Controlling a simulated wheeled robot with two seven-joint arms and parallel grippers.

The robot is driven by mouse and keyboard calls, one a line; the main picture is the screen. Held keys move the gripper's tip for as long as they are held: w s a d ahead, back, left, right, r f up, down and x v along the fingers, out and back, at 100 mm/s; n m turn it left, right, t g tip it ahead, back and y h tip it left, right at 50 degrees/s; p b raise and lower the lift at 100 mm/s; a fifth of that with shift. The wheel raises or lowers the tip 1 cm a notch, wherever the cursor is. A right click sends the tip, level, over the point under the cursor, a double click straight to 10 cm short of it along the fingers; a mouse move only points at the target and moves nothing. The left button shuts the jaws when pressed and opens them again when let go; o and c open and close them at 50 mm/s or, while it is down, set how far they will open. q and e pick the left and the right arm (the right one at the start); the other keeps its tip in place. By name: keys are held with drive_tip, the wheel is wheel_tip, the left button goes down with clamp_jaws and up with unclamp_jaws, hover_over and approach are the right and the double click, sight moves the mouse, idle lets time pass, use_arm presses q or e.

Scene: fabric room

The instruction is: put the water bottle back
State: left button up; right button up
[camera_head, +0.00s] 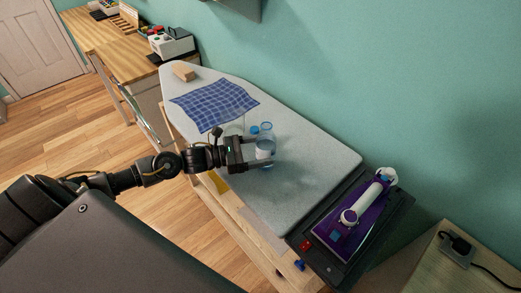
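A clear water bottle (267,131) with bluish tints is at the middle of the grey ironing board (312,165). A small blue cap-like piece (255,129) shows at its upper left; I cannot tell if it belongs to this bottle. My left gripper (262,152) reaches in from the left, its black fingers spread on either side of the bottle's lower part. I cannot tell whether the fingers touch the bottle or whether it is lifted off the board. Part of the bottle is hidden by the fingers. My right gripper is not in view.
A purple and white iron (360,216) rests on a dark stand (398,222) at the near end. A wooden side table (442,272) is at lower right.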

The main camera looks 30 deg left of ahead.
use_arm(q)
drive_tip(key=shift+r, duration=0.1)
drive_tip(key=shift+r+p, duration=0.15)
drive_tip(key=shift+p, duration=0.2)
drive_tip(key=b+v, duration=0.1)
drive_tip(key=v, duration=0.4)
drive_tip(key=b+v, duration=0.2)
drive_tip(key=v, duration=0.3)
drive_tip(key=shift+s+a+f, duration=0.15)
drive_tip(key=shift+f, duration=0.1)
drive_tip(key=shift+v, duration=0.8)
drive_tip(key=shift+r, duration=0.15)
